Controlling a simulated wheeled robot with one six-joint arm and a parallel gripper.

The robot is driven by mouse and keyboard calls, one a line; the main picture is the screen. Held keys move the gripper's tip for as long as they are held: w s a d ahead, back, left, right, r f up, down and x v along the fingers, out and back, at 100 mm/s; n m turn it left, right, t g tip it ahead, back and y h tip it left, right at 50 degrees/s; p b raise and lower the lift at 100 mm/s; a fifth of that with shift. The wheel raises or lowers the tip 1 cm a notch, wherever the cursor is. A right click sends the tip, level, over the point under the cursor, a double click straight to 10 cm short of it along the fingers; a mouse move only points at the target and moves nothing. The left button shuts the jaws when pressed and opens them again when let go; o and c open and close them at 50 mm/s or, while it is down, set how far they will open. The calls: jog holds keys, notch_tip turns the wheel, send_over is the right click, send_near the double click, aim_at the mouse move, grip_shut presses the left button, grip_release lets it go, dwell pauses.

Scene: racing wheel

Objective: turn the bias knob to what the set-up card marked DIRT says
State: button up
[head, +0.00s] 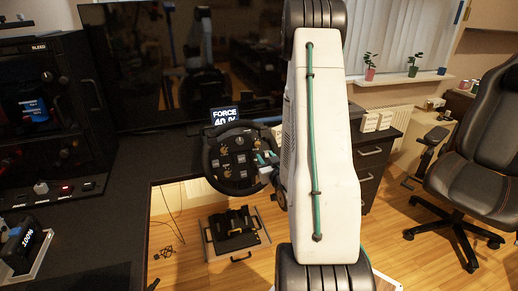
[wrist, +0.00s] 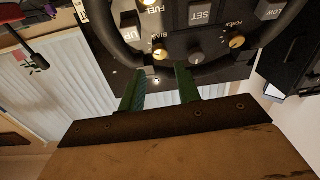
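The steering wheel (head: 212,160) stands at the desk edge in the head view, with a small screen (head: 224,115) above it reading FORCE and a number that looks like 40. In the wrist view the bias knob (wrist: 159,54), brassy, sits under the label BIAS on the wheel face (wrist: 178,22). My gripper (wrist: 158,74) has its two green fingers apart with nothing gripped between them. The fingertips are just short of the bias knob, roughly in line with it; contact does not show. In the head view my gripper (head: 266,162) is at the wheel's right side. I can read no card marked DIRT.
The force knob (wrist: 237,42), a grey knob (wrist: 196,58) and the SET button (wrist: 199,13) are close by on the wheel. A chair (head: 478,160) is further right. Pedals (head: 233,230) lie below.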

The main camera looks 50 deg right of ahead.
aim_at(258, 146)
jog(key=x, duration=0.7)
jog(key=shift+w+d, duration=0.15)
jog(key=shift+w, duration=0.05)
jog(key=c, duration=0.7)
